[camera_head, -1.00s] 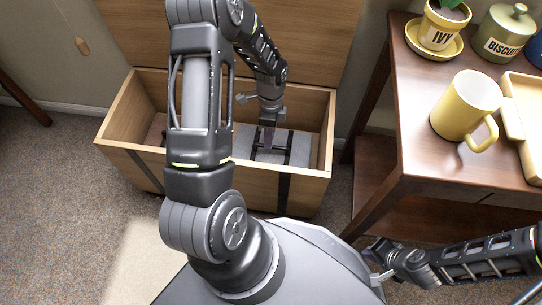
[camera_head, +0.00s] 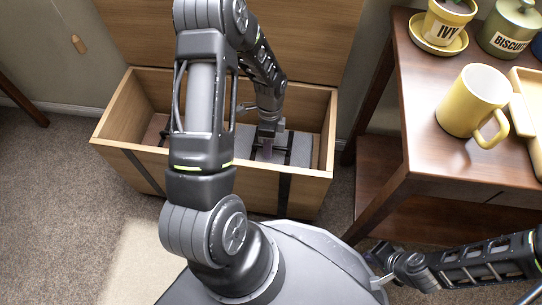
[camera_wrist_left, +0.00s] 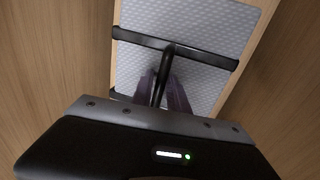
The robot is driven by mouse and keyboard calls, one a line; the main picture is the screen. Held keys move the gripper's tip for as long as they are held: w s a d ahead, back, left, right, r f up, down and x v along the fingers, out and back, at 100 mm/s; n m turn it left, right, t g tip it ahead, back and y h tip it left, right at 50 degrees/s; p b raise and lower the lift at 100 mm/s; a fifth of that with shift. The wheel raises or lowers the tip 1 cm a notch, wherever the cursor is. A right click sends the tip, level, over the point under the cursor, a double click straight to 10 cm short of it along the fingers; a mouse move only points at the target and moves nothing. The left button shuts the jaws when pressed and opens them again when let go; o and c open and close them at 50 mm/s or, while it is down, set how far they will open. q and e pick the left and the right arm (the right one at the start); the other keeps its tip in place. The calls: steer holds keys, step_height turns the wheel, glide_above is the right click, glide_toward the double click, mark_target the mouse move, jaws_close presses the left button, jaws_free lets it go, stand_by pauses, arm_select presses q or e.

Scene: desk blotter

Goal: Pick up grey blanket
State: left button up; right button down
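The grey blanket (camera_wrist_left: 190,20) lies in an open wooden chest. It looks quilted, with black straps across it and a black handle (camera_wrist_left: 163,75) joining them. It also shows in the head view (camera_head: 301,148), partly hidden by my left arm. My left gripper (camera_wrist_left: 162,88) reaches down into the chest, with its dark purplish fingers on either side of the handle. Whether they press on the handle I cannot tell. My right gripper (camera_head: 379,270) is at the lower right, away from the chest; its fingers are too small to read.
The wooden chest's (camera_head: 235,184) walls stand close around my left gripper, with its lid raised behind. A side table (camera_head: 425,140) at the right holds a yellow mug (camera_head: 470,100), an ivy pot (camera_head: 443,25) and a biscuit jar (camera_head: 508,30). Carpet is clear at the left.

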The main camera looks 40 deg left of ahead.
arm_select(q)
jaws_close()
stand_by(1.2)
